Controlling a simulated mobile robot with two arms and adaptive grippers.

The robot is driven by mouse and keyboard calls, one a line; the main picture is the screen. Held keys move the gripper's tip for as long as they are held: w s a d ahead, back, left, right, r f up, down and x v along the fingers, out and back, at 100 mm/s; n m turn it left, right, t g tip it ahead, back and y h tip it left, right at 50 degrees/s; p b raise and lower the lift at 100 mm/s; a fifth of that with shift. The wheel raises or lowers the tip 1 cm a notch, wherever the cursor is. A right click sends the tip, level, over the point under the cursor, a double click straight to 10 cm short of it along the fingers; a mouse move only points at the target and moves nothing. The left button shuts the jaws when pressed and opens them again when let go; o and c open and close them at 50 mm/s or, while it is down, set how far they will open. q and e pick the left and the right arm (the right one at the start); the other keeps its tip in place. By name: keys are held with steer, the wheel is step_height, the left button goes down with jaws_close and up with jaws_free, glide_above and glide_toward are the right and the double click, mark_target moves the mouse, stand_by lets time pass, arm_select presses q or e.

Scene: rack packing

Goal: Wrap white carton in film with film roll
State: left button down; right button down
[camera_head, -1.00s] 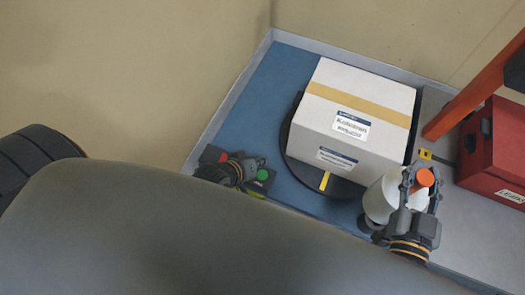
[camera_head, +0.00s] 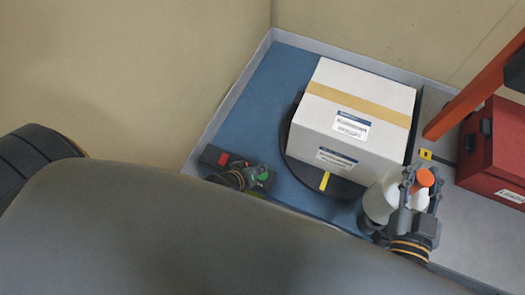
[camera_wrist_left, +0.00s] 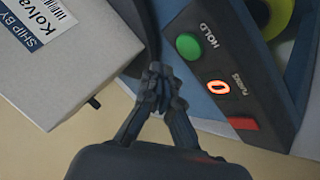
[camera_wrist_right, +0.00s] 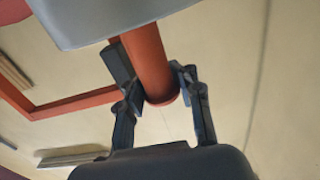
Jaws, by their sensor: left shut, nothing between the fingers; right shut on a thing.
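The white carton (camera_head: 335,115) with a tan tape band sits on a black turntable (camera_head: 291,150) with a yellow mark; its corner also shows in the left wrist view (camera_wrist_left: 45,75). The film roll (camera_head: 378,200) stands beside the carton's lower right corner. My right gripper (camera_head: 420,178) is shut on the roll's orange handle (camera_wrist_right: 150,65). My left gripper (camera_wrist_left: 158,75) is shut and empty, close to the control box (camera_wrist_left: 255,85). The box has a green button (camera_wrist_left: 188,46) marked HOLD, a display reading 0 and a red button (camera_wrist_left: 243,123). I cannot tell whether film is on the carton.
A red case (camera_head: 495,150) stands on the grey surface at the right, under an orange-red post (camera_head: 470,95). A raised grey edge borders the blue surface (camera_head: 262,95), which is clear left of the turntable.

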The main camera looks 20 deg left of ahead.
arm_select(q)
steer(key=shift+f, duration=1.1)
arm_select(e)
steer(key=shift+r, duration=0.15)
arm_select(q)
steer(key=shift+f, duration=0.15)
stand_by(0.4)
steer(key=shift+f, duration=0.3)
steer(key=shift+f, duration=0.45)
stand_by(1.0)
steer(key=shift+r, duration=0.85)
steer(key=shift+r, duration=2.55)
